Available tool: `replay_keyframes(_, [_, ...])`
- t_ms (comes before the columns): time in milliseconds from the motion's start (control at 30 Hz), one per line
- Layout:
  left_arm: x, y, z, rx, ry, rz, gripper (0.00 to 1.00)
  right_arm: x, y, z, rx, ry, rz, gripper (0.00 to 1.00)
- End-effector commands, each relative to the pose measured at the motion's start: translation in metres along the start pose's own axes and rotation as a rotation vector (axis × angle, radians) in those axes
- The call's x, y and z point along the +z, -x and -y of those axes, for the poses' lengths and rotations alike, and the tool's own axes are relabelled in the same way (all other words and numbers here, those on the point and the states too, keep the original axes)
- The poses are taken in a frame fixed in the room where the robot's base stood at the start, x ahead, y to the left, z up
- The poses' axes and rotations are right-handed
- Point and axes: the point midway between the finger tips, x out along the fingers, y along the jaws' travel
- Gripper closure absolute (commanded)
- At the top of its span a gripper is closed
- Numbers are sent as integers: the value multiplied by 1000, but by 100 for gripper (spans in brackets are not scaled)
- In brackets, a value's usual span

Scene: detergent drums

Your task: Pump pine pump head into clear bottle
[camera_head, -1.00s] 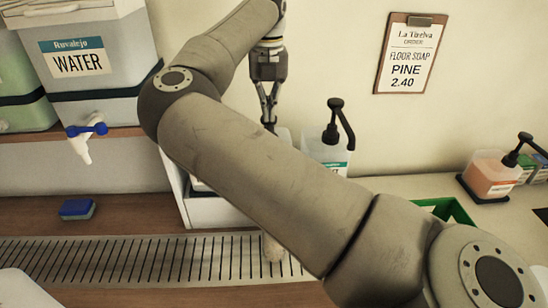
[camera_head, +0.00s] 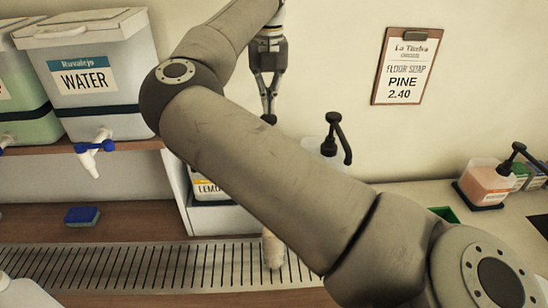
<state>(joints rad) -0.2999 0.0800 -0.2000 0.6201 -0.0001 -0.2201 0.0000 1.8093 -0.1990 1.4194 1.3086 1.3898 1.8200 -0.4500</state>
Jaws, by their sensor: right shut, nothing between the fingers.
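My right gripper (camera_head: 268,112) is shut and empty, pointing down in front of the wall, above the white dispenser rack. My right arm crosses the middle of the view and hides much of the rack. A black pump head (camera_head: 334,134) on a pale container stands right of the gripper, apart from it; its label is hidden, so I cannot tell whether it is the pine one. A pale, narrow object (camera_head: 272,250) stands on the drain grate, partly behind my arm; I cannot tell if it is the clear bottle. My left gripper is not in view.
A container labelled LEMO (camera_head: 208,187) sits in the rack (camera_head: 212,220). A water drum (camera_head: 100,105) with a blue tap is on the left shelf. A pink pump bottle (camera_head: 485,182) stands right. An order board (camera_head: 405,65) reads floor soap, pine, 2.40. A blue sponge (camera_head: 82,215) lies left.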

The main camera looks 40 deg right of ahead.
Motion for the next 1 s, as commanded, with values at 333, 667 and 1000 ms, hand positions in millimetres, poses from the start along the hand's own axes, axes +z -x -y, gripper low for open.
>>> replay_keyframes(333, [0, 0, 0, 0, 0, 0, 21, 0, 0, 0, 0, 0, 0, 100])
replay_keyframes(667, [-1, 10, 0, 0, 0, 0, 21, 0, 14, 0, 1, 0, 1, 100])
replay_keyframes(1000, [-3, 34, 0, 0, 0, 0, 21, 0, 49, 0, 0, -1, 2, 100])
